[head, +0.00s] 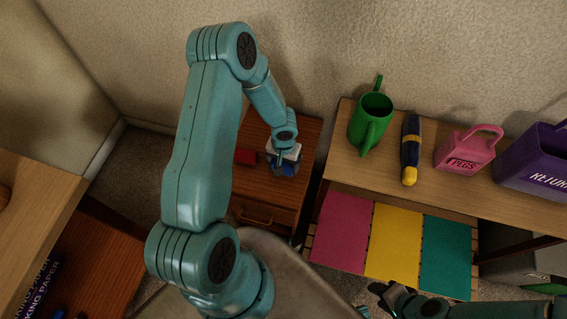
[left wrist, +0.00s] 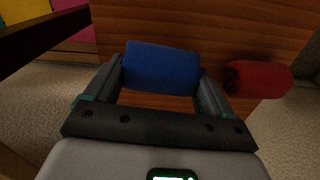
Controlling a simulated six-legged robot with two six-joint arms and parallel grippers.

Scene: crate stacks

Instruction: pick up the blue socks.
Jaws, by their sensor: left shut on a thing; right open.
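The blue socks (left wrist: 160,67), a rolled knitted bundle, lie between the two fingers of my left gripper (left wrist: 163,82) in the left wrist view. The fingers are shut on the bundle at its two ends. In the head view my left gripper (head: 285,167) points down over the small wooden cabinet (head: 310,140), and the socks are mostly hidden by it. I cannot tell whether they touch the cabinet top. My right gripper (head: 383,292) is open at the bottom of the head view, far from the socks.
A red rolled bundle (left wrist: 257,80) lies close beside the socks; it also shows in the head view (head: 246,157). Right of the cabinet, a wooden shelf (head: 345,180) holds a green watering can (head: 368,118), a dark blue and yellow flashlight (head: 410,150), a pink pegs container (head: 466,152) and a purple box (head: 535,168).

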